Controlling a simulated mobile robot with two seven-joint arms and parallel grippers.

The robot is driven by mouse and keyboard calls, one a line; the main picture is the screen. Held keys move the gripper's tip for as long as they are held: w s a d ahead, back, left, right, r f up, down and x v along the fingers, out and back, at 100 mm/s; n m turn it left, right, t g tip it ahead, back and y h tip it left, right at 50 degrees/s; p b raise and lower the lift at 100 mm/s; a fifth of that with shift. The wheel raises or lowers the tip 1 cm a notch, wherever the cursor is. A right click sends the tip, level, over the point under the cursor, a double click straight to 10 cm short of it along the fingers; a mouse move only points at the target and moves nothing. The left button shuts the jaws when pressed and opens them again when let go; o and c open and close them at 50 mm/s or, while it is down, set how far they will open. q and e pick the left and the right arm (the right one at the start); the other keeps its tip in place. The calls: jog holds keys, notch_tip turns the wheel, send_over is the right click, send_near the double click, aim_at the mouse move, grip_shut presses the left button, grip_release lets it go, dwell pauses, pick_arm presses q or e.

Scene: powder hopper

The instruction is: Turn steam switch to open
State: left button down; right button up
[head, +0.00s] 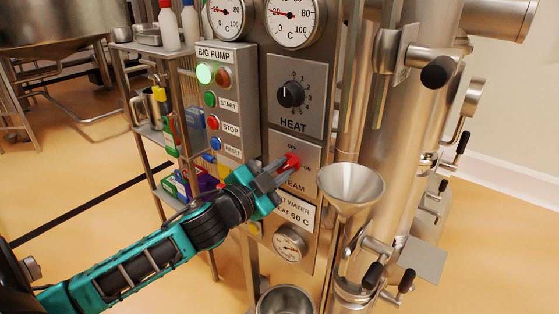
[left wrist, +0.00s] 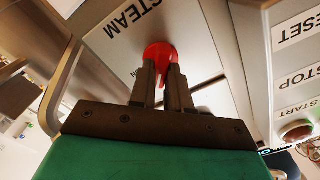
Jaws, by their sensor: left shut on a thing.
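The red steam switch (head: 292,160) sits on the steel STEAM panel (head: 308,156), below the HEAT dial, with small OFF and ON labels beside it. My left gripper (head: 279,172) reaches in from the left, and its fingers are shut on the switch. In the left wrist view the red knob (left wrist: 160,52) shows between and behind the fingertips (left wrist: 162,75), against the panel marked STEAM. The fingers hide part of the knob, so its exact angle is hard to tell. My right gripper is not in view.
The black HEAT dial (head: 290,94) is above the switch, and the BIG PUMP box (head: 226,100) with a lit green lamp is to the left. A steel funnel (head: 350,188) stands close on the right. A shelf rack (head: 147,135) stands behind my left arm.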

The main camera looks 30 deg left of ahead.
pick_arm(q)
jog(key=m+p, duration=0.1)
jog(key=m, duration=0.1)
jog(key=shift+r+m+p, duration=0.1)
jog(key=shift+m+p, duration=0.2)
jog(key=shift+m, duration=0.1)
jog(key=shift+d+m+p, duration=0.1)
jog(key=shift+m+p, duration=0.3)
jog(key=shift+m, duration=0.5)
jog(key=m+p, duration=0.1)
jog(key=m, duration=0.1)
jog(key=shift+m, duration=0.3)
jog(key=shift+f+m+p, duration=0.25)
jog(key=shift+m+p, duration=0.3)
jog(key=shift+m, duration=1.05)
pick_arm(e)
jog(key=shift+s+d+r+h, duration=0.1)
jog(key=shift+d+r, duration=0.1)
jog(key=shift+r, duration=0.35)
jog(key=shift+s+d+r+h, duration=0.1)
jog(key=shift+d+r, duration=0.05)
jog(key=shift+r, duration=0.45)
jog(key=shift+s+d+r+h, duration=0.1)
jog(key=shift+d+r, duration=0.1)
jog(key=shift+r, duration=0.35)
pick_arm(q)
jog(key=shift+m, duration=0.3)
jog(key=c, duration=1.1)
grip_release()
jog(key=shift+s, duration=0.1)
